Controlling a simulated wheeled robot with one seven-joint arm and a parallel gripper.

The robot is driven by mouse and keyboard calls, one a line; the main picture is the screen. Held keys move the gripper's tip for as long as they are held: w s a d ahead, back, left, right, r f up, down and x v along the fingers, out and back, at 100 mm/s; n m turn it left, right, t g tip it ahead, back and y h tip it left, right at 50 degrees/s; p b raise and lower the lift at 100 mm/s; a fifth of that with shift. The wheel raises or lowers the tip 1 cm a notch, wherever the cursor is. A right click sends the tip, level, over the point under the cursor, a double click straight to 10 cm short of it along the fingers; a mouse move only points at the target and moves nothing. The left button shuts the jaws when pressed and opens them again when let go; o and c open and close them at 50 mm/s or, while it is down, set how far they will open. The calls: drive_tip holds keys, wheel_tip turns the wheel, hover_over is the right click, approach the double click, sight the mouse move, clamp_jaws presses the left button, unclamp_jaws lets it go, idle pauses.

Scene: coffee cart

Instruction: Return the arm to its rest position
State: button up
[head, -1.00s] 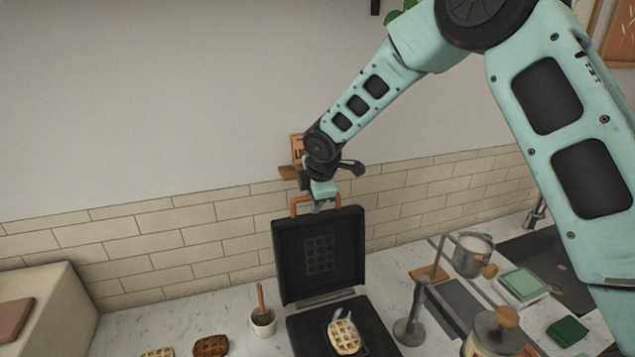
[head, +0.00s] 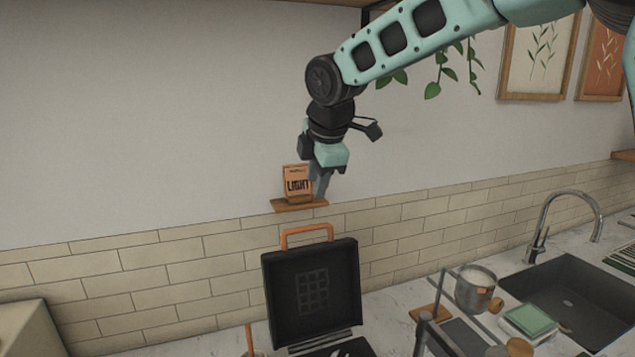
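My gripper (head: 321,190) hangs from my teal arm, fingers pointing down, above the open waffle iron. It is clear of the iron's orange handle (head: 306,231). The fingers are small and partly overlap each other, so I cannot tell whether they are apart; I see nothing held between them. The waffle iron (head: 312,290) stands on the counter with its black lid upright, and its lower plate is mostly cut off by the bottom edge.
An orange "LIGHT" packet (head: 297,184) on a small wall shelf (head: 300,206) appears just left of my fingers. A faucet (head: 560,205), a sink (head: 575,300), a metal pot (head: 475,287) and a green-topped box (head: 530,319) are at right. The wall above left is clear.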

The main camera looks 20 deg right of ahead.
idle(0.4)
drive_tip(key=s+a+f+m+g+b, duration=0.2)
drive_tip(key=s+f+m+b, duration=0.3)
drive_tip(key=s+f, duration=0.8)
drive_tip(key=s+a+f+m+g+b, duration=0.3)
drive_tip(key=s+f+m+b, duration=0.2)
drive_tip(key=s+f, duration=0.9)
drive_tip(key=s+b, duration=0.3)
drive_tip(key=s, duration=0.5)
drive_tip(key=shift+a+f+m+b, duration=0.2)
drive_tip(key=shift+f+m+b, duration=0.1)
